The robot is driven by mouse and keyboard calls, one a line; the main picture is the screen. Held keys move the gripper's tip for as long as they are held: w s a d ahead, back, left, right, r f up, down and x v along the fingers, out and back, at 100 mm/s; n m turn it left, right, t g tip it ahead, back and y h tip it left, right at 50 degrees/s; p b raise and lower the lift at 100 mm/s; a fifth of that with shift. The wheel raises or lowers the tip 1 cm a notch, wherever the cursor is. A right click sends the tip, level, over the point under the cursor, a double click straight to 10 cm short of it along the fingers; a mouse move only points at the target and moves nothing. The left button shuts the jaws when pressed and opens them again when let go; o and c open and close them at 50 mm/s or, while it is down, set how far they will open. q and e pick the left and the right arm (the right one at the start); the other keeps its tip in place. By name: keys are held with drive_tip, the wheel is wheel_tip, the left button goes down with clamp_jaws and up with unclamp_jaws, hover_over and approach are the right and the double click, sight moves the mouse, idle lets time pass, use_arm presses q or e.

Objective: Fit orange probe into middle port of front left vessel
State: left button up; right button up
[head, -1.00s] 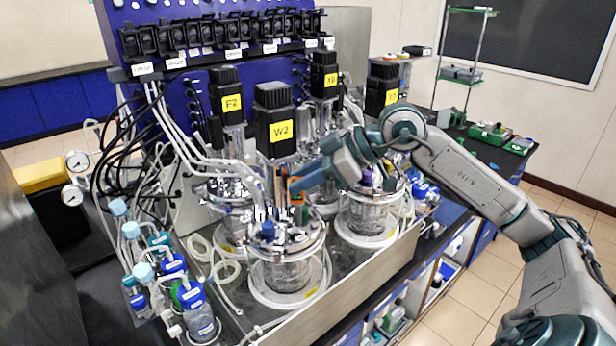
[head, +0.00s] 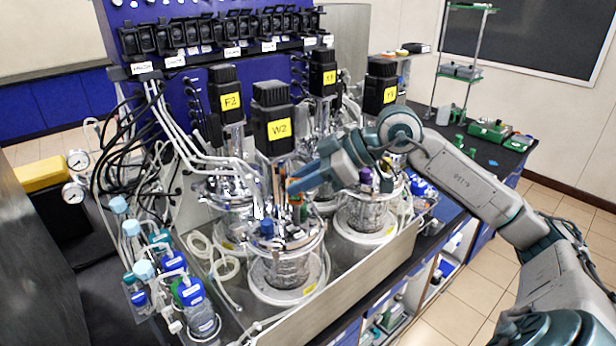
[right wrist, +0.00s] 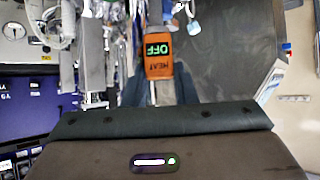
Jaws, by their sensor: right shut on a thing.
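The front left vessel (head: 280,272) is a glass jar with a metal lid, below the black motor marked W2 (head: 277,125). My right gripper (head: 294,186) reaches in from the right, just over this vessel's lid. It is shut on the orange probe (head: 293,183), of which only a small orange part shows in the head view. In the right wrist view an orange block with a "HEAT OFF" label (right wrist: 158,57) sits between the fingertips. The probe's lower end and the middle port are hidden among the lid fittings, so I cannot tell whether they meet. My left gripper is out of view.
A second vessel (head: 364,218) stands right of the front left one, under my right forearm. Motors, tubes and cables crowd the back. Blue-capped bottles (head: 190,292) stand at the left. A low metal wall (head: 345,272) borders the front of the tray.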

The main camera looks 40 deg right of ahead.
sight(302, 197)
drive_tip(key=shift+w+f+p, duration=0.1)
drive_tip(key=shift+f+p, duration=0.05)
drive_tip(key=shift+p, duration=0.15)
idle(0.4)
idle(0.5)
drive_tip(key=shift+f, duration=0.25)
drive_tip(key=shift+f+b, duration=0.3)
drive_tip(key=shift+b, duration=0.05)
clamp_jaws()
drive_tip(key=shift+f+b, duration=0.35)
drive_tip(key=shift+f, duration=0.1)
drive_tip(key=shift+a+f+b, duration=0.25)
drive_tip(key=shift+f+b, duration=0.05)
drive_tip(key=shift+f, duration=0.3)
